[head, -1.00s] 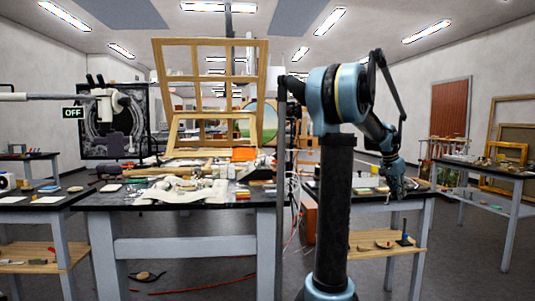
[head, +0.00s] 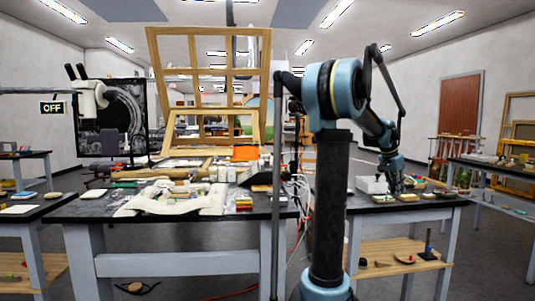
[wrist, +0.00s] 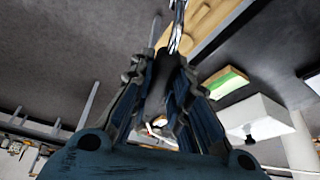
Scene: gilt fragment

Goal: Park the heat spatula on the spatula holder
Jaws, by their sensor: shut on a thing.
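In the wrist view my gripper (wrist: 162,75) is shut on a dark, slim handle (wrist: 158,92), which appears to be the heat spatula. A thin, bright metal part (wrist: 178,28) extends beyond the fingers toward the top of the picture. In the head view my gripper (head: 395,184) hangs low over the right-hand table; the spatula is too small to make out there. I cannot pick out the spatula holder with certainty in either view.
The right-hand table (head: 405,207) bears a white box (head: 372,185) and small items near my gripper. The white box also shows in the wrist view (wrist: 255,118), beside a green-topped block (wrist: 227,80). The middle table (head: 90,208) is crowded.

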